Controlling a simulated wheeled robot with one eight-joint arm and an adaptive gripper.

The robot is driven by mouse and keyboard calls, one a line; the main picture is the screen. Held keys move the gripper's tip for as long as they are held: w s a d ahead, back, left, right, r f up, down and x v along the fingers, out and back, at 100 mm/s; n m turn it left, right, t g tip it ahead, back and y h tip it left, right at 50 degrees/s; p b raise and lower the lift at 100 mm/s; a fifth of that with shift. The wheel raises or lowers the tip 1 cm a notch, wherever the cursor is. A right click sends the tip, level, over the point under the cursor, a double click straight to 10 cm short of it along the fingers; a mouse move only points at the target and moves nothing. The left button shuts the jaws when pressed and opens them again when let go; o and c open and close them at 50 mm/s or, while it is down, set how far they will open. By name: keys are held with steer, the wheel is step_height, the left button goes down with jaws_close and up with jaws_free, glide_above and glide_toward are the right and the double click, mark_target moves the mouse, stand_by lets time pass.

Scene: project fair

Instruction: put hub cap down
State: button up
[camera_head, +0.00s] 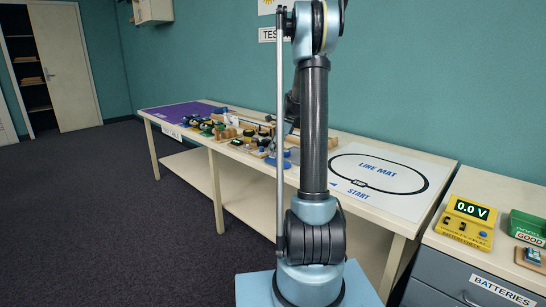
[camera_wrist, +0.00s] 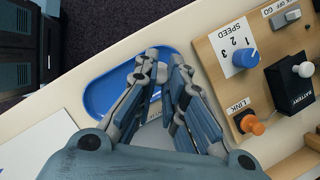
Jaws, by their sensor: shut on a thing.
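My gripper (camera_wrist: 164,68) is in the wrist view, its fingers close together over a blue oval tray (camera_wrist: 102,92) on the table.
A wooden board with a blue speed knob (camera_wrist: 246,56), an orange link knob (camera_wrist: 252,124) and a black battery box (camera_wrist: 290,85) lies close right of the gripper. The line mat (camera_head: 378,180) covers the table's right end. Several small items crowd the table left of my arm.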

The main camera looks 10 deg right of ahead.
step_height(320, 180, down, 2)
steer(key=shift+f, duration=0.15)
steer(key=o, duration=0.4)
steer(key=shift+o, duration=0.2)
